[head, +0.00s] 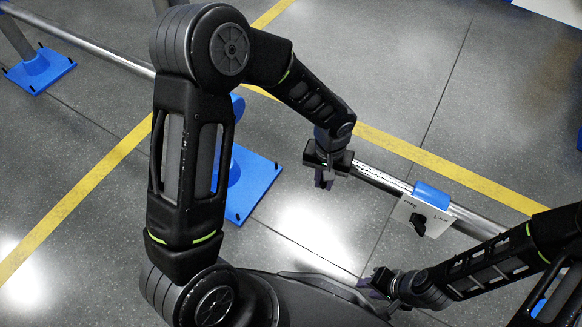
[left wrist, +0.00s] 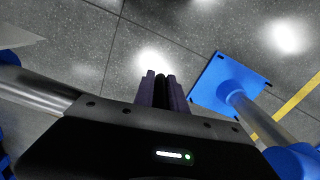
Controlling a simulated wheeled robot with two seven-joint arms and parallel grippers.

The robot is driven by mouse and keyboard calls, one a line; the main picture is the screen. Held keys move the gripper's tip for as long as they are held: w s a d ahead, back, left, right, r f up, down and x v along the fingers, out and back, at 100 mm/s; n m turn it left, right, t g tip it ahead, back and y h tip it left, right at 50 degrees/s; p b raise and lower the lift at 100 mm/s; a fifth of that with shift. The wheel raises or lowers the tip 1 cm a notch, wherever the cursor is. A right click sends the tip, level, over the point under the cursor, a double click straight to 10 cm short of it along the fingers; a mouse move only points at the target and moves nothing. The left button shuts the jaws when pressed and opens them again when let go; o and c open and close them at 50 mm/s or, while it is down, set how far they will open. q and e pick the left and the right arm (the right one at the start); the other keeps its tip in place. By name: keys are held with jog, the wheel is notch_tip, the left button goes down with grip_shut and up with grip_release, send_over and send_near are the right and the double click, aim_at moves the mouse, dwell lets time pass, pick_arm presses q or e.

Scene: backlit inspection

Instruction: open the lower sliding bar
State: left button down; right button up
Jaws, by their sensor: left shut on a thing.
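The metal bar (head: 385,182) runs from my left gripper down to the right, low above the floor. It also shows in the left wrist view (left wrist: 42,92), entering from the left and passing out of sight at the gripper body. My left gripper (head: 324,178) is at the left visible end of this bar. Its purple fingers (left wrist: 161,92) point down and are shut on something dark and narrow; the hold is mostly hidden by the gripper. My right gripper (head: 380,284) is low, in front of the bar and apart from it; its finger gap is unclear.
A white plate (head: 408,210) with a black knob (head: 419,224) hangs below a blue sleeve (head: 432,194) on the bar. A blue floor base (head: 258,180) stands left of my left gripper. Another rail (head: 95,48) and blue base (head: 40,70) are at upper left.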

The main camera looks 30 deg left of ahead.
pick_arm(q)
jog(key=s+d+b, duration=0.1)
jog(key=d+b, duration=0.1)
jog(key=d, duration=1.4)
jog(key=shift+s+d, duration=0.2)
jog(key=shift+d, duration=0.1)
jog(key=c, duration=1.4)
grip_release()
notch_tip(320, 180, up, 8)
jog(key=p, duration=0.2)
jog(key=shift+f, duration=0.15)
